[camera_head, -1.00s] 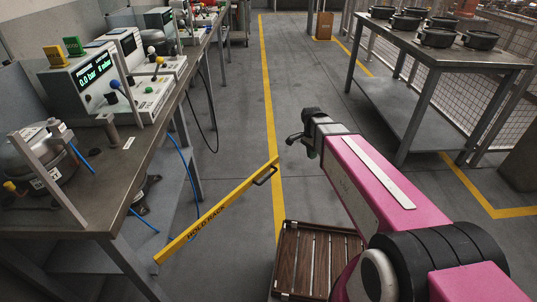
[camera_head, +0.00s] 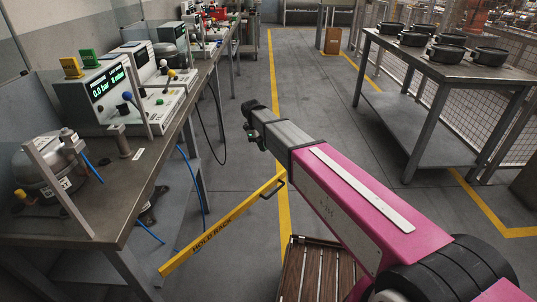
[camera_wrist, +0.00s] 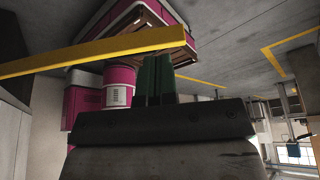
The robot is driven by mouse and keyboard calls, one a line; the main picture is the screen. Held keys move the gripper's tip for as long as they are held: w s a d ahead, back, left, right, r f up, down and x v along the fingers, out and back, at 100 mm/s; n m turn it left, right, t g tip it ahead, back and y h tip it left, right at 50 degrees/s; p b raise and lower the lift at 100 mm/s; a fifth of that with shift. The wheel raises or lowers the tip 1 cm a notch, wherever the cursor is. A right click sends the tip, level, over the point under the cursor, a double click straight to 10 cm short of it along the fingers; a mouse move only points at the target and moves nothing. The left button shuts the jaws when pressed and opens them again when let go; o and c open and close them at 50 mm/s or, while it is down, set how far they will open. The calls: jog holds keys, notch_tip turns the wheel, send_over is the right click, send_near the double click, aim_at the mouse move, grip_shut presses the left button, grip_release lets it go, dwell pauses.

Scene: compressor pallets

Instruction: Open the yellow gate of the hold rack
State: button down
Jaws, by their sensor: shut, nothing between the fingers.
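The yellow gate (camera_head: 225,227) is a long flat bar lettered HOLD RACK. In the head view it slants from the lower left, beside the left bench's leg, up to a free-looking end near the yellow floor line. A small dark handle (camera_head: 272,187) sits near that end. My gripper (camera_head: 252,118) is above and beyond the handle, apart from it and empty. In the wrist view the gripper's dark green fingers (camera_wrist: 157,80) are together, and the yellow bar (camera_wrist: 90,52) crosses near their tips. The handle cannot be made out in the wrist view.
The left bench (camera_head: 120,205) carries test units and a compressor (camera_head: 48,165). A wooden slatted pallet (camera_head: 320,272) is low in front, partly behind my arm. The right table (camera_head: 440,68) holds several black pots. The floor aisle between is clear.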

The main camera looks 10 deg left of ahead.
jog(key=s+d+f, duration=0.3)
jog(key=d+f, duration=0.3)
jog(key=f, duration=0.2)
jog(key=shift+s+d, duration=0.2)
jog(key=shift+d, duration=0.05)
